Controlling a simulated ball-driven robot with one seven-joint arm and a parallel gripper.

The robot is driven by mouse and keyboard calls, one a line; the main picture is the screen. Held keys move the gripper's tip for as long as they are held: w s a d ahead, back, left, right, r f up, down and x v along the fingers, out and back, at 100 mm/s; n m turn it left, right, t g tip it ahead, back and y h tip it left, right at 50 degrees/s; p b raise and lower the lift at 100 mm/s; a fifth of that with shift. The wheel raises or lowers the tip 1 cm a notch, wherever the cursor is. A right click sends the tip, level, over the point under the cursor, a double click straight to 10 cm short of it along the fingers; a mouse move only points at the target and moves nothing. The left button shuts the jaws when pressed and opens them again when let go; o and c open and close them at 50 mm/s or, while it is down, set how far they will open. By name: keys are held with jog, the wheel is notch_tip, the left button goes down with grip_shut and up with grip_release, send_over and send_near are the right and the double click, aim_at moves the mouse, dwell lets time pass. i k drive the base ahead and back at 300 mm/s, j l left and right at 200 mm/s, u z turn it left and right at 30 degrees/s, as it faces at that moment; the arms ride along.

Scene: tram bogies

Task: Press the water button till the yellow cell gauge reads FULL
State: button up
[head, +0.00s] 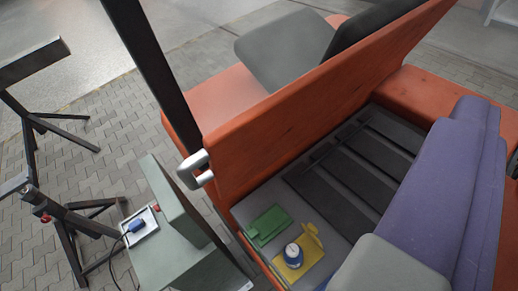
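I cannot make out a marked water button. A small red knob (156,208) sits at the edge of a grey-green box (180,250), and another red knob (44,217) is on a dark stand at the left. My gripper's fingers are not visible.
An orange wall (300,105) crosses the middle. A dark post (150,70) with a pale metal loop (195,170) stands before it. Purple rounded shapes (450,190) block the right. A blue object (136,225) lies on a white tray.

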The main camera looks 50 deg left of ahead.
aim_at(292, 250)
jog(key=k+u, duration=0.3)
jog(key=k, duration=0.2)
jog(key=k+j+u, duration=0.1)
jog(key=k+u, duration=0.2)
jog(key=k, duration=0.2)
